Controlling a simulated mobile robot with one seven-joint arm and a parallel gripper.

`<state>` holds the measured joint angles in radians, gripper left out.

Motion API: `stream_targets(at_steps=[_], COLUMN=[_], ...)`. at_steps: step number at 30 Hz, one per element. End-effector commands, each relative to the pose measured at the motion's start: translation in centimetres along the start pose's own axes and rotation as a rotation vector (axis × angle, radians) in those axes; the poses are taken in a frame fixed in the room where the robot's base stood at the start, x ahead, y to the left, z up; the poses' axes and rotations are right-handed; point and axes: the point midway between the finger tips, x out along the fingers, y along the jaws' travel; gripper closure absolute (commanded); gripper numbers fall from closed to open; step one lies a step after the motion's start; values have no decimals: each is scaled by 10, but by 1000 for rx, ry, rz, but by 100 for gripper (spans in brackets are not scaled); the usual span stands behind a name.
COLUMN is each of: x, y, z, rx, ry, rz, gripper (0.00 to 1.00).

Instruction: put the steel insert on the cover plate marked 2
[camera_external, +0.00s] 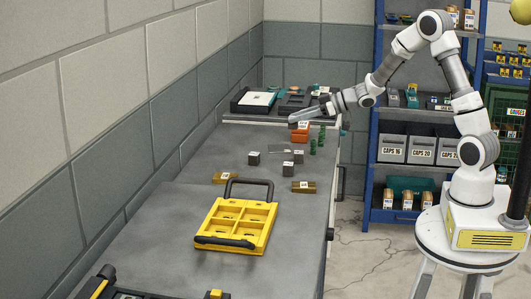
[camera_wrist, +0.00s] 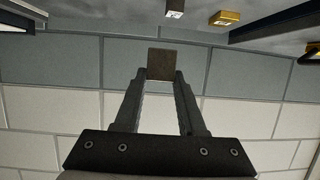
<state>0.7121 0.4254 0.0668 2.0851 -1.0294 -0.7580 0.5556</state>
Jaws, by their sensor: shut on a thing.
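My gripper (camera_wrist: 161,78) is shut on a plain grey-brown square block (camera_wrist: 162,64), which I take for the steel insert, held at its fingertips. In the external view my gripper (camera_external: 294,122) is above the far part of the bench, near an orange labelled block (camera_external: 301,137). The held block is hard to make out there. Dark grey labelled blocks (camera_external: 254,158), (camera_external: 298,157), (camera_external: 288,170) stand mid-bench around a thin flat grey plate (camera_external: 279,149). Their labels are too small to read, so I cannot tell which thing is the cover plate marked 2.
Brass-coloured blocks (camera_external: 222,177), (camera_external: 303,187) lie nearer. A yellow compartmented case (camera_external: 237,225) with dark handles occupies the front. Small green pieces (camera_external: 313,147) stand by the right edge. Dark trays (camera_external: 254,101) are at the far end. The wall borders the left.

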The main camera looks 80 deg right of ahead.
Motion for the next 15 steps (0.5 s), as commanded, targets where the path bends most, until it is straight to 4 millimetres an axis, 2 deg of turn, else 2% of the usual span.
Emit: stream_targets(at_steps=[1, 6, 10, 12, 15], x=[-5, -20, -34, -39, -39], y=[30, 104, 143, 156, 164], z=[-5, 0, 9, 14, 19], rx=[5, 11, 14, 14, 16], ry=[4, 1, -11, -17, -22], rz=[16, 34, 42, 44, 43], gripper=[100, 100, 100, 100, 100])
